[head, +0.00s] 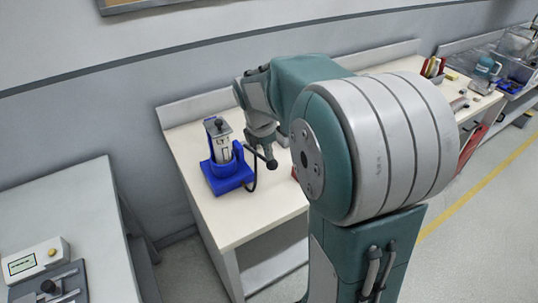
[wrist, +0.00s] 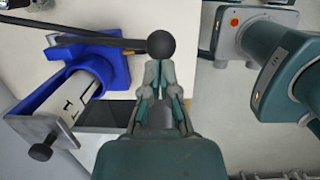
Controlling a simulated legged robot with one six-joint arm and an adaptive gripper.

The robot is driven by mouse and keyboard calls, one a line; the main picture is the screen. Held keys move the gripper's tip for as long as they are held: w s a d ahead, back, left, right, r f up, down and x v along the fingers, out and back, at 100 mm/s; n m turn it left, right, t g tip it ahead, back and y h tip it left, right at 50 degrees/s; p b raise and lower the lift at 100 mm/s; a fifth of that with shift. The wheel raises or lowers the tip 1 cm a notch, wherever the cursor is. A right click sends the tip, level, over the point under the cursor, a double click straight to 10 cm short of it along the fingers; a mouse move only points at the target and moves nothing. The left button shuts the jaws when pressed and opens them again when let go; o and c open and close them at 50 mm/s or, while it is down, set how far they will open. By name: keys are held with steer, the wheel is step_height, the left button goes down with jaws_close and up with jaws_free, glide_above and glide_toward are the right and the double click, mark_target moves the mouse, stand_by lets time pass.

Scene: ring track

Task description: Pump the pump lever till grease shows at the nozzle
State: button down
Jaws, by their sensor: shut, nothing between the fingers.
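The blue pump (head: 230,178) stands on the white bench, with a pale cylinder and a dark-topped part in its upright body. It also shows at the left in the wrist view (wrist: 112,68). Its dark pump lever (wrist: 90,42) runs right to a black ball knob (wrist: 161,45); in the head view the knob (head: 272,163) is just below my gripper. My gripper (wrist: 160,68) is shut and empty, its fingertips right at the knob; I cannot tell whether they touch it. A small brass-coloured piece (wrist: 113,57) shows beside the lever. I cannot make out the nozzle or any grease.
The white bench (head: 235,225) is bare in front of the pump. A black hose (head: 254,180) hangs beside the pump. Coloured tools (head: 433,68) stand at the bench's far end. A grey table (head: 70,215) with a device (head: 35,262) is at the left. A wall is behind.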

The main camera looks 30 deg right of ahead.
steer(key=shift+d+f, duration=0.35)
steer(key=shift+f, duration=0.35)
